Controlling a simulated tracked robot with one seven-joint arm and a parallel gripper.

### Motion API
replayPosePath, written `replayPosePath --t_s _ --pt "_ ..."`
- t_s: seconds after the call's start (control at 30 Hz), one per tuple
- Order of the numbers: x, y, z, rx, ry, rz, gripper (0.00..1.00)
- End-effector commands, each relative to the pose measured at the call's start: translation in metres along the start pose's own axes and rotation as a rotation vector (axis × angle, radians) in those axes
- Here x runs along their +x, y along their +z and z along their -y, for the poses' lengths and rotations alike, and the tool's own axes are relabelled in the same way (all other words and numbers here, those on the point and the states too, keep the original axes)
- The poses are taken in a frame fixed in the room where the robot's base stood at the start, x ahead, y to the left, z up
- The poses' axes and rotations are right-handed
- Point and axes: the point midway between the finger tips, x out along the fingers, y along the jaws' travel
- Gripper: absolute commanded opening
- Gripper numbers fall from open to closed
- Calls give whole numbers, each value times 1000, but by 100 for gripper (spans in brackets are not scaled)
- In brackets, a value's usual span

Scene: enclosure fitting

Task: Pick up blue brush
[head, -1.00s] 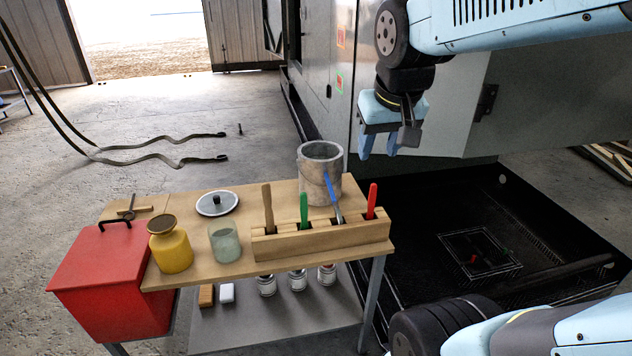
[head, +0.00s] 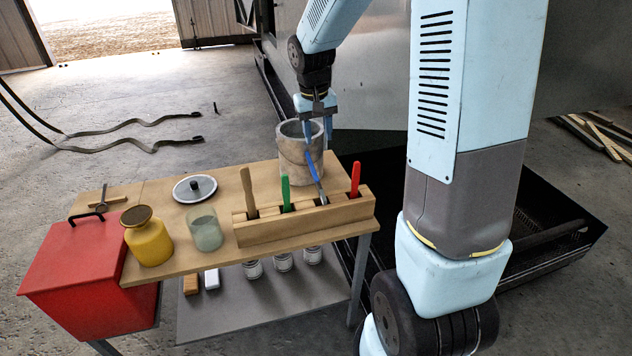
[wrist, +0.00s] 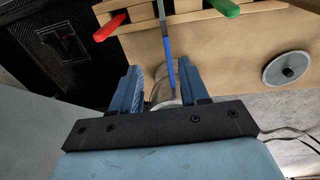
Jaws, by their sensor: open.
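The blue brush (head: 313,167) stands tilted in a slot of the wooden holder (head: 310,217), its blue handle leaning up and left in front of the grey bucket (head: 294,160). My gripper (head: 318,138) is open and points down just above the handle's top, over the bucket's right side. In the wrist view, the blue handle (wrist: 170,65) lies between and beyond the open fingers of my gripper (wrist: 160,90), nearer the right finger. I cannot tell whether a finger touches it.
The holder also has a wooden-handled tool (head: 248,190), a green-handled one (head: 286,193) and a red-handled one (head: 355,179). A yellow jar (head: 147,238), glass jar (head: 206,232), lid (head: 194,188) and red bin (head: 90,270) stand to the left.

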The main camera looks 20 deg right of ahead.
Motion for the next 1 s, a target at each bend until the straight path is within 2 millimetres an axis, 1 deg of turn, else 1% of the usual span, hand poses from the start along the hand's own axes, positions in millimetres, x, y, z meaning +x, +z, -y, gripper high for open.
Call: replayPosePath --t_s 0.03,0.1,0.2,0.3,0.47,0.7,0.8,0.9,1.0 --pt "12 -6 2 -1 -1 18 45" --pt "25 -14 3 -1 -2 34 45" --pt "38 -20 6 -2 -2 50 45" --pt "45 -24 8 -5 -3 58 45" --pt "59 -24 11 -10 -4 62 45" --pt "100 -21 14 -15 -4 63 45" --pt "115 -20 14 -15 -4 61 45" --pt "125 -20 15 -15 -4 60 45" --pt "131 -19 15 -15 -4 59 45"
